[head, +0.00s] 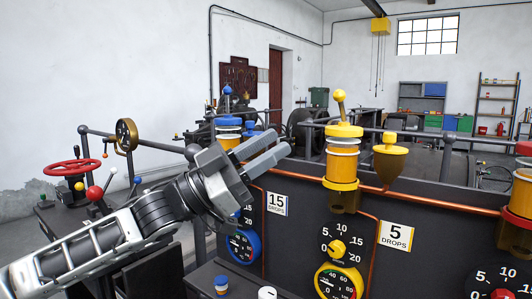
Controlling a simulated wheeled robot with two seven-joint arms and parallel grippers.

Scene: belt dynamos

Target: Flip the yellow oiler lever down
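The yellow oiler (341,162) stands on the dark panel right of centre, with a glass-like body between yellow caps. Its yellow lever (340,103) sticks up from the top cap, nearly upright, with a rounded knob. My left gripper (281,144) reaches in from the left, fingers pointing right and slightly up. Its two fingers are apart with nothing visible between them. It appears left of the oiler and lower than the lever, not touching it. The gripper partly hides the blue oiler (229,130) behind it. My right gripper is not in view.
A yellow funnel-shaped cup (389,160) stands right of the oiler. A copper pipe (440,202) runs along the panel. A yellow dial (338,248) sits below the oiler. A red oiler (523,180) stands at the right edge.

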